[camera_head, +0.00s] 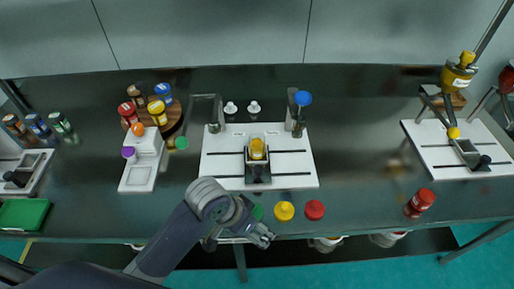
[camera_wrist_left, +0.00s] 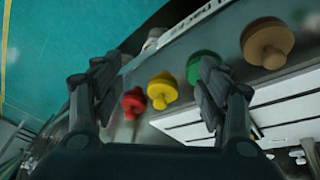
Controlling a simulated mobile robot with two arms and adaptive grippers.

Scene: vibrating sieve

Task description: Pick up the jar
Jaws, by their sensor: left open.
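Several jars are in the head view, and I cannot tell which one is meant. A small clear jar with yellow contents (camera_head: 257,148) sits in the dark holder of the middle white device (camera_head: 215,165). A red jar (camera_head: 420,202) stands tilted in view near the front edge at the right. My left gripper (camera_head: 264,236) is at the table's front edge, below the middle device, open and empty. In the left wrist view its fingers (camera_wrist_left: 155,72) are spread near the stoppers. My right gripper is not in view.
Round stoppers lie along the front edge: red (camera_wrist_left: 133,102), yellow (camera_wrist_left: 162,90), green (camera_wrist_left: 200,66) and brown (camera_wrist_left: 267,43). Several coloured-lid jars stand on a round wooden rack (camera_head: 172,112) beside a white stand (camera_head: 139,176). The table between the middle and right devices is mostly clear.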

